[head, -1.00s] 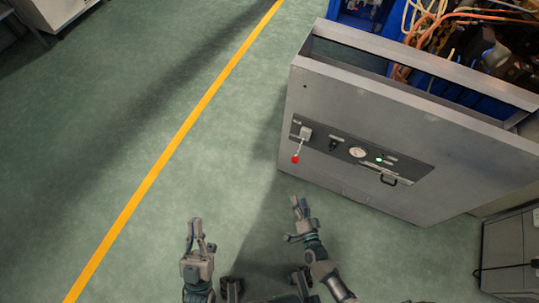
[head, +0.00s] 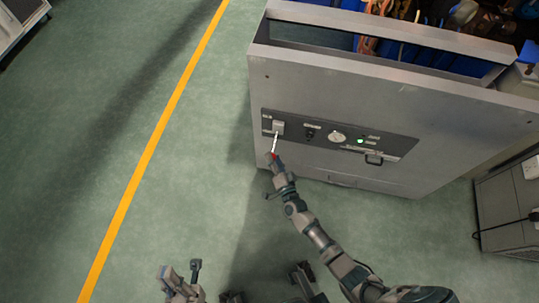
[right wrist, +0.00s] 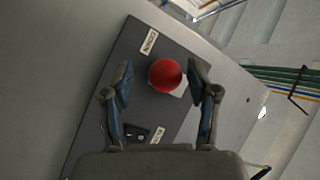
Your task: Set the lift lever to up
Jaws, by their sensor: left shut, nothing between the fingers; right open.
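The lift lever (head: 276,143) is a pale rod with a red knob (head: 274,155), on the left end of the dark panel of a grey cabinet. It hangs downward from its light mount. My right gripper (head: 275,167) is at the knob, which it partly hides in the head view. In the right wrist view the red knob (right wrist: 165,74) lies between the spread fingers of my right gripper (right wrist: 161,82), nearer the right finger; contact cannot be told. My left gripper (head: 181,274) is shut and empty, low in the head view, away from the cabinet.
The panel also bears a dark switch (head: 310,133), a round gauge (head: 337,137), a green light (head: 360,142) and a black handle (head: 374,159). The cabinet (head: 340,85) has an open top. Green floor (head: 190,180) with a yellow line is clear to the left.

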